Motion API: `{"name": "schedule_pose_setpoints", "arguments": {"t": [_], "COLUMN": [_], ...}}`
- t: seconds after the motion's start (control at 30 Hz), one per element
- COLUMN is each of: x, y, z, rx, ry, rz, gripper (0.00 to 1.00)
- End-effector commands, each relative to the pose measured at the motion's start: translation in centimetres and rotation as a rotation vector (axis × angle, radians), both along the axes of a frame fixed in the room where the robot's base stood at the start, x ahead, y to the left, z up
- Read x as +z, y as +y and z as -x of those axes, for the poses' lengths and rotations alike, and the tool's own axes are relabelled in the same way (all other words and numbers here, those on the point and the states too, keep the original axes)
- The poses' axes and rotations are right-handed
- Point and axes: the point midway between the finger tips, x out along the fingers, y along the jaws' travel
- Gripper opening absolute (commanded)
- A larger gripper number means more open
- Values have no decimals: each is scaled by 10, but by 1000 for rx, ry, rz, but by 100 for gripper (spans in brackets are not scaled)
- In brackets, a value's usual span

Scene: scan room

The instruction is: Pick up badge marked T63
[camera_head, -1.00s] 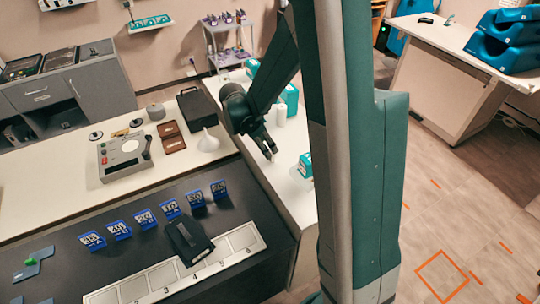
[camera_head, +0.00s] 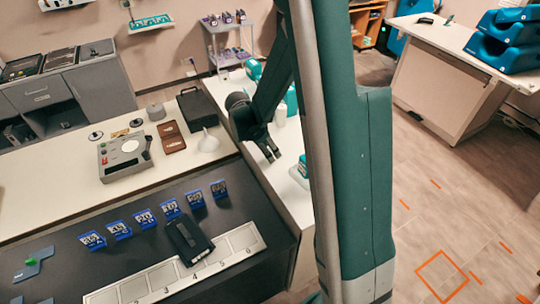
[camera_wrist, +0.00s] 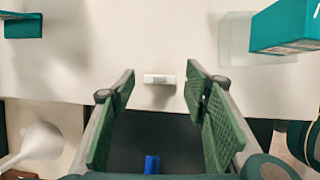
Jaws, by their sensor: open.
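Several blue badges stand in a slanting row on the dark mat, from a left one (camera_head: 92,240) through a middle one (camera_head: 170,209) to a right one (camera_head: 219,189). Their pale markings are too small to read, so I cannot tell which is T63. My gripper (camera_head: 268,151) is open and empty, over the white counter, beyond and to the right of the row. In the wrist view its green fingers (camera_wrist: 158,82) are spread. A blue piece (camera_wrist: 152,164), apparently one badge, shows at the bottom edge there, nearer than the fingertips.
A black device (camera_head: 189,241) lies between the badges and a numbered white strip (camera_head: 135,290). A grey machine (camera_head: 125,157), a black case (camera_head: 198,108) and a white funnel (camera_head: 208,142) stand behind. A small white block (camera_wrist: 159,79) and teal box (camera_wrist: 285,27) show ahead.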

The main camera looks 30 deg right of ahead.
Motion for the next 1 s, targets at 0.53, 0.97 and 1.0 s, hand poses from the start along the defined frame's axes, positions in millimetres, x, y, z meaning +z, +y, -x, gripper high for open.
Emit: {"name": "schedule_pose_setpoints", "arguments": {"t": [0.53, 0.97, 1.0], "x": [-21, -21, -21], "y": [-9, -9, -9], "z": [-1, -1, -1], "rx": [1, 0, 0], "ry": [0, 0, 0], "rz": [0, 0, 0], "gripper": [45, 37, 32]}}
